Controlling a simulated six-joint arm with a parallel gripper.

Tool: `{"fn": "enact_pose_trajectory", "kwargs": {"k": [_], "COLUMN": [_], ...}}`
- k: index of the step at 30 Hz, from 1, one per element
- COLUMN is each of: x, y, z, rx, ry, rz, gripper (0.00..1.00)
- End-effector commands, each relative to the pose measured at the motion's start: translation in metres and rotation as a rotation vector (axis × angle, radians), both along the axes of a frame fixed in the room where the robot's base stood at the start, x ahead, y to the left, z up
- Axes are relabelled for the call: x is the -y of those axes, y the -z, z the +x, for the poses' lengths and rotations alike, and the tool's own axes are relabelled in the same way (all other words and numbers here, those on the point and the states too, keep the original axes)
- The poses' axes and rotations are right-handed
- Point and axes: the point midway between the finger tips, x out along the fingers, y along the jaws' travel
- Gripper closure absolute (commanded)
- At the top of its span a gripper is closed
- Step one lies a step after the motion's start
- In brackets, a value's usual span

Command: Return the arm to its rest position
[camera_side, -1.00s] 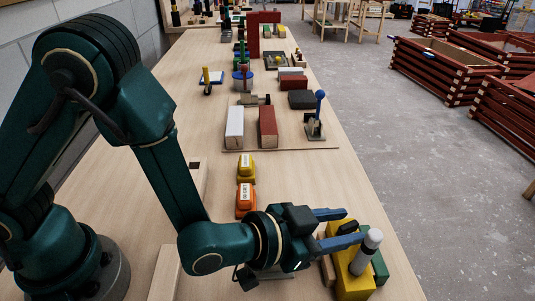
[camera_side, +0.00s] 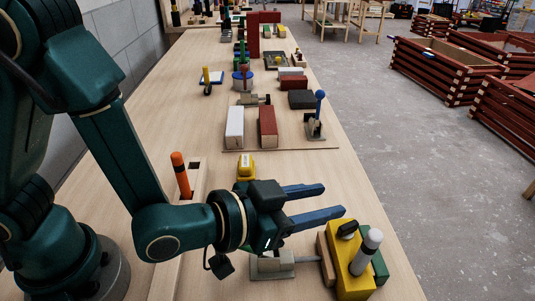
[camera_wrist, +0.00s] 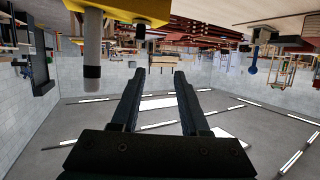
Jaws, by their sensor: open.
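My gripper (camera_side: 333,200) is open and empty in the side view, its two blue-grey fingers pointing right above the near part of the bench. It is behind and above a yellow block (camera_side: 354,279) and apart from it. The fingers also show in the wrist view (camera_wrist: 160,74), with nothing between them. The wrist view is upside down, and the yellow block (camera_wrist: 135,8) with its grey cylinder (camera_wrist: 92,50) hangs at its top left.
A green block (camera_side: 380,267) and a clamp (camera_side: 272,262) flank the yellow block. An orange marker (camera_side: 181,175) stands in a wooden holder. A white batten (camera_side: 234,128) and a red batten (camera_side: 268,127) lie farther back by a blue-knobbed clamp (camera_side: 320,96). Bench between is partly clear.

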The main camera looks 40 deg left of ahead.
Motion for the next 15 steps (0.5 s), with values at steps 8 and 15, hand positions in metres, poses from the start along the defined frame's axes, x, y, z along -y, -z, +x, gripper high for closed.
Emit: {"fn": "enact_pose_trajectory", "kwargs": {"k": [8, 15], "x": [-0.071, -0.124], "y": [-0.1, -0.134], "z": [0.042, 0.023], "rx": [0.074, -0.029], "ry": [-0.178, -0.235], "rz": [-0.18, -0.193], "gripper": [0.55, 0.55]}}
